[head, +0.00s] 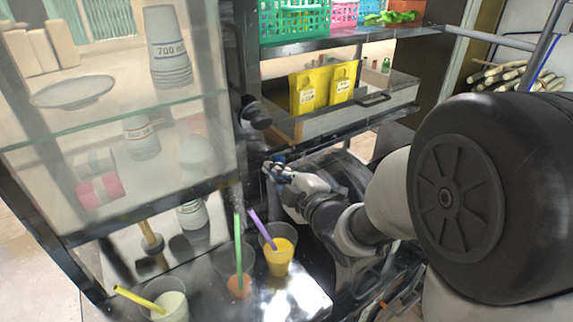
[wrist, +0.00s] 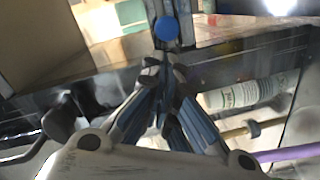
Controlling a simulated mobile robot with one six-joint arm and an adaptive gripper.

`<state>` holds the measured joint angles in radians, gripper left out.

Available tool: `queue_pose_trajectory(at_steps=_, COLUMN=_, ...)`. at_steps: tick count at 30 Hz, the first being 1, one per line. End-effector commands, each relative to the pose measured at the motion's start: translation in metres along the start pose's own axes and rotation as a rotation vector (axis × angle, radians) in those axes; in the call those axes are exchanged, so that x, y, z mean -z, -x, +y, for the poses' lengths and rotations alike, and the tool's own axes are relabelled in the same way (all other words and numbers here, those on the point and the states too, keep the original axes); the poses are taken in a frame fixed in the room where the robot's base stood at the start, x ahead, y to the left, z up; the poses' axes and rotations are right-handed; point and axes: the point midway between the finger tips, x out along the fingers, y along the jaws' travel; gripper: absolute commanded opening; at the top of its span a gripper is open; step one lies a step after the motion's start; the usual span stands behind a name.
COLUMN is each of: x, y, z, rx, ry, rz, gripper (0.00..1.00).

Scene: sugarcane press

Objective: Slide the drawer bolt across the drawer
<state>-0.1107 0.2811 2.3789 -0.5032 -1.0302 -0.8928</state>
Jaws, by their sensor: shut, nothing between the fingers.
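The grey drawer (head: 345,120) sits on the rack, holding two yellow packets, with a dark handle on its front. A round blue knob (wrist: 166,28), seemingly the bolt's, stands on a dark upright strip in the wrist view. A bit of blue (head: 279,159) also shows by my fingertips in the head view. My gripper (head: 270,170) is below the drawer's left end, by the dark frame. In the wrist view my gripper (wrist: 163,62) is shut and empty, its tips just short of the knob in the picture. I cannot tell whether they touch it.
A glass cabinet (head: 120,110) with cups and a plate stands left. Below my gripper are a cup of orange juice (head: 279,260) with a purple straw and other cups with straws. A dark round knob (head: 257,115) juts from the frame beside the drawer. Baskets (head: 295,20) fill the upper shelf.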

Motion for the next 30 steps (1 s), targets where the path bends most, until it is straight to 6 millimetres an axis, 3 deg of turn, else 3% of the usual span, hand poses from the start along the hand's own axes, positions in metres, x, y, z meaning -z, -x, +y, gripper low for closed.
queue_pose_trajectory(at_steps=6, x=0.0, y=-0.022, z=-0.001, rx=0.001, ry=-0.001, rz=-0.001, gripper=0.0)
queue_pose_trajectory(at_steps=18, x=-0.001, y=-0.025, z=0.001, rx=0.0, ry=-0.001, rz=-0.001, gripper=0.0)
queue_pose_trajectory(at_steps=25, x=-0.031, y=-0.026, z=0.014, rx=-0.004, ry=-0.001, rz=-0.004, gripper=0.0)
queue_pose_trajectory(at_steps=30, x=-0.037, y=-0.027, z=0.018, rx=0.0, ry=-0.001, rz=-0.002, gripper=0.0)
